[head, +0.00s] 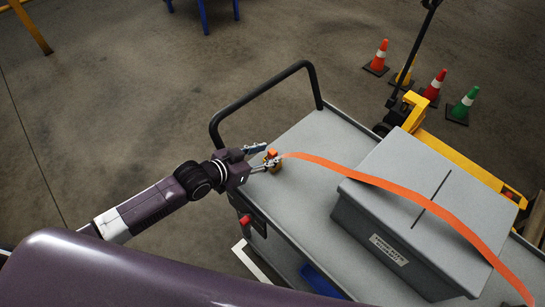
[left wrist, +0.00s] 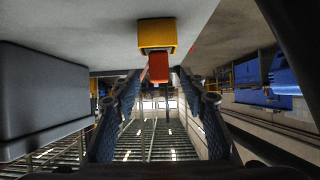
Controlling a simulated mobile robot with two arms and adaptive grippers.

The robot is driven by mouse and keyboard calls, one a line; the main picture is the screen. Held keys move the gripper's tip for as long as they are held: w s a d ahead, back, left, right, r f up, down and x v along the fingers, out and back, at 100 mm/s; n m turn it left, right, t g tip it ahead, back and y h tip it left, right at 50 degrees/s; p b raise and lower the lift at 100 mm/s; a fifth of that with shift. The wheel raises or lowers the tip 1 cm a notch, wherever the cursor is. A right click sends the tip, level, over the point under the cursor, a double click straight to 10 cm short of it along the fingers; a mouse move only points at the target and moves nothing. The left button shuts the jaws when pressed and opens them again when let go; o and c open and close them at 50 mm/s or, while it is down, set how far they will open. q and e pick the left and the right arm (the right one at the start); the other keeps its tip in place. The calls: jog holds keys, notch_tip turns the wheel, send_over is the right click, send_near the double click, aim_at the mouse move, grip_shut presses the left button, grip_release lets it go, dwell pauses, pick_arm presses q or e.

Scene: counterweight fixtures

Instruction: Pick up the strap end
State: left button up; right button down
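The orange strap (head: 400,190) runs from the near left part of the grey cart over the grey box and down its right side. At its left end is a small yellow block with an orange tab (head: 272,154). In the left wrist view the yellow block (left wrist: 157,36) and its red-orange tab (left wrist: 158,68) show at top middle. My left gripper (head: 268,157) is at the strap end, with its fingers spread. In the left wrist view the left gripper (left wrist: 158,82) is open, the tab lying between its fingertips with gaps on both sides. My right gripper is not in view.
The grey box (head: 385,235) stands on the cart (head: 300,140), right of my gripper. A black handle (head: 262,92) rises at the cart's far left edge. A yellow pallet jack (head: 460,155) and several cones (head: 433,88) are behind. The floor left is clear.

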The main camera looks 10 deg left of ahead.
pick_arm(q)
jog(key=shift+x, duration=1.5)
grip_shut()
